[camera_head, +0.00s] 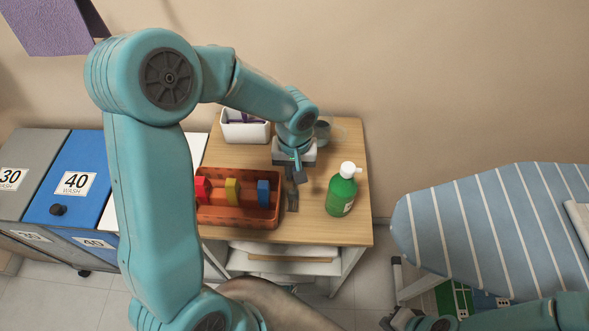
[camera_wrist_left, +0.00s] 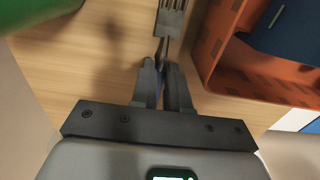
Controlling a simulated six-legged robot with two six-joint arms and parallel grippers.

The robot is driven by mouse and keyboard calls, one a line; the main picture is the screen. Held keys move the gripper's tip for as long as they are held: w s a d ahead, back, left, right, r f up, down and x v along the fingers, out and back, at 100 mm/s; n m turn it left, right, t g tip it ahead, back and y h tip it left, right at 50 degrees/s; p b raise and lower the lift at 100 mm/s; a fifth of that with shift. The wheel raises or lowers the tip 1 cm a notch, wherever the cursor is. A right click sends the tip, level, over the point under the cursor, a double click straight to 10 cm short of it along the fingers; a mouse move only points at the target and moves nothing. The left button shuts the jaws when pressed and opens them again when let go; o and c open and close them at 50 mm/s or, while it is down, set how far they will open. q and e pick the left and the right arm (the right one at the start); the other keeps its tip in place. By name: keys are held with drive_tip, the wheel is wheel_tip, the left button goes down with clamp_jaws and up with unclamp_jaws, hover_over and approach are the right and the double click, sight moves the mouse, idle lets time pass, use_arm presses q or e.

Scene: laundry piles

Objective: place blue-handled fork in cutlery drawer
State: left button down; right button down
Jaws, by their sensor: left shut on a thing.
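My left gripper (camera_head: 297,176) is shut on the fork (camera_head: 293,203) over the wooden table, just right of the cutlery drawer (camera_head: 240,219). In the left wrist view, the grey fork tines (camera_wrist_left: 171,20) stick out beyond the closed fingers (camera_wrist_left: 163,78). The handle is mostly hidden between the fingers, with a bluish sliver showing. The drawer is an orange-red open tray with red, yellow and blue pieces standing in it. Its wall also shows at the right of the left wrist view (camera_wrist_left: 225,45). My right gripper (camera_head: 402,320) is at the bottom right, partly cut off; its jaws are unclear.
A green bottle (camera_head: 341,193) with a white pump stands close right of the fork. A white bin (camera_head: 245,131) and a grey mug (camera_head: 322,131) are at the table's back. A striped ironing board (camera_head: 470,220) is at right. The table's front right (camera_head: 310,233) is bare.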

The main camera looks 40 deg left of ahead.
use_arm(q)
drive_tip(key=shift+f+b, duration=0.25)
drive_tip(key=shift+b, duration=0.05)
drive_tip(key=c, duration=1.1)
unclamp_jaws()
drive_tip(key=shift+r, duration=0.1)
